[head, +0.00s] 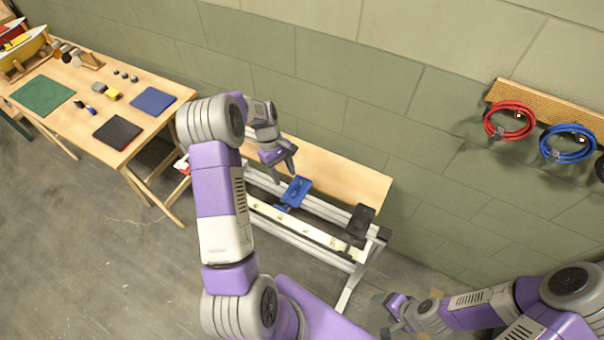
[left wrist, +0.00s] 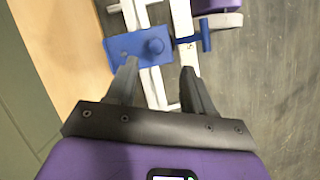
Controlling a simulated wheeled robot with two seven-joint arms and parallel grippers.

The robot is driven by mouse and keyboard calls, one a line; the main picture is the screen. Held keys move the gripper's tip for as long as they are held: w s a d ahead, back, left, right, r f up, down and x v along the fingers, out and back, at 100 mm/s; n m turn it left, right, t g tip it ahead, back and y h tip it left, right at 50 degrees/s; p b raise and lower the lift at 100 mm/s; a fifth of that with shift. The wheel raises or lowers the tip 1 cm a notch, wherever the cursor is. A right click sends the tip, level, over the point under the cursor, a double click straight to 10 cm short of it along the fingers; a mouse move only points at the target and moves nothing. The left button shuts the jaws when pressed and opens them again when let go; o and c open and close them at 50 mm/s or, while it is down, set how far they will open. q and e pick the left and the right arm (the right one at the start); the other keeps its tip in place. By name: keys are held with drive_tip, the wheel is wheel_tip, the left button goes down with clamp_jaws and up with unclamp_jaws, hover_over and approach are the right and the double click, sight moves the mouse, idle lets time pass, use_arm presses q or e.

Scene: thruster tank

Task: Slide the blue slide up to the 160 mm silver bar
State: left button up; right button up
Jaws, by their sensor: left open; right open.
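The blue slide (head: 296,191) sits on the pale rails of a bench-like frame (head: 310,232), left of a black block on the same rails. My left gripper (head: 284,162) is open and empty, just left of and above the blue slide. In the left wrist view, the blue slide (left wrist: 128,47) with its round knob and a blue handle (left wrist: 205,35) lies beyond the open fingertips (left wrist: 157,75), apart from them as far as I can tell. I cannot make out which mark is the 160 mm silver bar. My right gripper (head: 385,311) is low at the bottom right, away from the frame.
The black block (head: 360,222) stands near the rails' right end. A wooden board (head: 340,176) runs behind the rails, against the wall. A wooden table (head: 75,80) with mats and small parts is at the left. Red (head: 510,120) and blue (head: 567,144) hoses hang at right.

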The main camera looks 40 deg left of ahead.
sight(292, 192)
use_arm(q)
drive_tip(key=x, duration=0.6)
drive_tip(key=shift+w+d+f, duration=0.15)
drive_tip(key=shift+d+f, duration=0.2)
drive_tip(key=shift+f, duration=0.35)
clamp_jaws()
